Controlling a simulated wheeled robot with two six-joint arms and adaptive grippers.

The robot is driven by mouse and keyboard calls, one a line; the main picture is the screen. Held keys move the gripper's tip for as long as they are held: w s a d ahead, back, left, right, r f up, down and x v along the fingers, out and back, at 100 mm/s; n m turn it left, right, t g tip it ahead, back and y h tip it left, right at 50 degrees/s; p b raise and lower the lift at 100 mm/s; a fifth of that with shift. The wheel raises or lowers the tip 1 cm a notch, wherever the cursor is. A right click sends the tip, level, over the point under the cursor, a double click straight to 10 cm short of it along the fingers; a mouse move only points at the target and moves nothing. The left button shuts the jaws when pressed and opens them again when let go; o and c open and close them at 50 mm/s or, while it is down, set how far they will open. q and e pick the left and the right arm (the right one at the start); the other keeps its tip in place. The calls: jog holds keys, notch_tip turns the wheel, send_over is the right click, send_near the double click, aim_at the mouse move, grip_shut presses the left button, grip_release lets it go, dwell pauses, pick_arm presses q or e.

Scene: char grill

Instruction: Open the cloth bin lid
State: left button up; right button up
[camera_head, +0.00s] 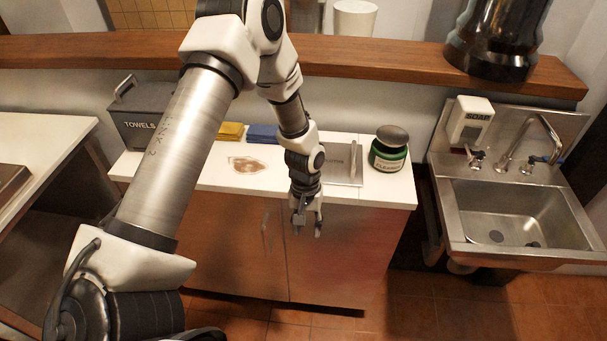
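A metal lid panel (342,178) with a slim handle is set flush into the white counter and looks shut; my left arm partly hides its left side. A dark grey box marked TOWELS (140,134) with a bar handle on top stands at the counter's left end, partly behind my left arm. I cannot tell for sure which of the two is the cloth bin. My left gripper (309,228) points down in front of the counter's front edge, beside the panel's near side. Its fingers are apart with nothing between them. My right gripper is not in view.
A green cleaner jar (388,152) stands right of the panel. A yellow cloth (230,131), a blue cloth (262,133) and a brown stain (248,165) are on the counter. A wooden ledge (360,62) runs above. A steel sink (515,212) is at right.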

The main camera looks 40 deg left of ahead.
pick_arm(q)
jog(key=shift+s+d+f, duration=0.3)
jog(key=shift+s+f, duration=0.45)
jog(key=shift+f, duration=0.2)
